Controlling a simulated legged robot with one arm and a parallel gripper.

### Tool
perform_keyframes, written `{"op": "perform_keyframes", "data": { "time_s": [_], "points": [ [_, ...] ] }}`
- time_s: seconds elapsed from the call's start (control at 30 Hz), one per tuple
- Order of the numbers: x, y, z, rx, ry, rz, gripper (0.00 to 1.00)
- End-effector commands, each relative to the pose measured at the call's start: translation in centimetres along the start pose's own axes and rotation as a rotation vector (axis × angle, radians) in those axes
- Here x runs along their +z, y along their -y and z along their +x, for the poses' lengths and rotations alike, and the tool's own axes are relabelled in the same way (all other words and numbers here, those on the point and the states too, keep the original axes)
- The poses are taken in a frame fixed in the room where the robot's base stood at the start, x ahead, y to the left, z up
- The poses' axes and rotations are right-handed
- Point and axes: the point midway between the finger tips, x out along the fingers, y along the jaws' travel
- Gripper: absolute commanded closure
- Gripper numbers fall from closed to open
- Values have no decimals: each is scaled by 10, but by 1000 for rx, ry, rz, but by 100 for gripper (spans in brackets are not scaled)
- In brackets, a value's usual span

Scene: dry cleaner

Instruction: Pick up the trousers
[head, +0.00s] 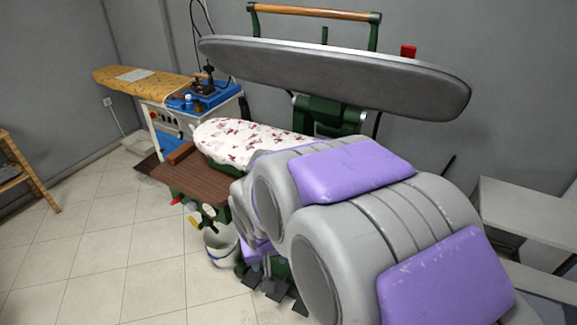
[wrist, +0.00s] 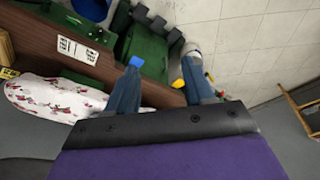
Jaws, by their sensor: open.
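I cannot make out any trousers in either view. A white cloth with red flowers (head: 245,139) covers the lower board of the press in the head view; it also shows at the left of the wrist view (wrist: 50,97). It looks like a board cover. My gripper (wrist: 164,58) shows in the wrist view with its two blue-grey fingers apart and nothing between them. It is beside the press, to the right of the floral cloth in that view. My arm hides the gripper and part of the press in the head view.
The press's grey upper plate (head: 335,78) hangs above the board. A brown wooden shelf (head: 196,181) and a white bucket (head: 221,245) are at its front. A yellow ironing board (head: 142,82) stands behind. Tiled floor (head: 100,255) is clear at left; a light bench (head: 530,212) is at right.

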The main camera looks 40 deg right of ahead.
Motion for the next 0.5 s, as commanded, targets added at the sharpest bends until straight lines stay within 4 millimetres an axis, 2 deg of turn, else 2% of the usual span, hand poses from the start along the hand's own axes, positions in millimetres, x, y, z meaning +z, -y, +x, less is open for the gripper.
{"op": "perform_keyframes", "data": {
  "time_s": [0.03,0.2,0.3,0.5],
  "points": [
    [-19,-8,17,-3,-36,51,48],
    [-84,-31,62,-52,-196,206,48],
    [-115,-45,88,-103,-283,296,48],
    [-163,-73,136,-253,-439,483,48]
  ]
}}
